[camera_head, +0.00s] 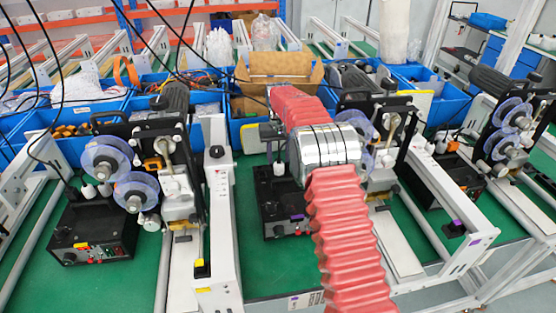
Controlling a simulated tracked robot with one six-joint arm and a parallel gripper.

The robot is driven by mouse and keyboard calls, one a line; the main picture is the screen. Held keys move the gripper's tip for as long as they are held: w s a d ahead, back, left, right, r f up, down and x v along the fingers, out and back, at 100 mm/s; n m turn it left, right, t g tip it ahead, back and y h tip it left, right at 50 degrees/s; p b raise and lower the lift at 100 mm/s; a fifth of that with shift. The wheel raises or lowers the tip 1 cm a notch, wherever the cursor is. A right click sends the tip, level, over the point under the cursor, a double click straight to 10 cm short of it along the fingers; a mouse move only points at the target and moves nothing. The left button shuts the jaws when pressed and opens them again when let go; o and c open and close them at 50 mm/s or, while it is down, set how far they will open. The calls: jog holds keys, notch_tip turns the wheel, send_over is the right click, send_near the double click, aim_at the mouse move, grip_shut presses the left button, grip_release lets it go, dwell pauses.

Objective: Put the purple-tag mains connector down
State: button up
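A small black connector with a purple tag (455,228) lies on the white rail right of the middle machine, near the rail's front end. The middle machine's black box (285,200) has a purple tag (297,217) on its front. My red-sleeved arm rises from the bottom of the head view past a silver joint and leans away to the upper left. It covers part of the middle machine. My gripper cannot be made out, so what it holds is not shown.
Similar coder machines stand at left (140,165) and right (495,115). A yellow-tag connector (201,268) is on the left rail. Blue bins (75,113) and a cardboard box (280,68) stand behind. Some green bench top (262,268) is bare left of my arm. Dark cables hang at upper left.

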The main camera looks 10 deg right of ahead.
aim_at(279, 159)
jog(key=shift+r, duration=0.1)
notch_tip(279, 159, up, 13)
dwell(0.6)
dwell(0.6)
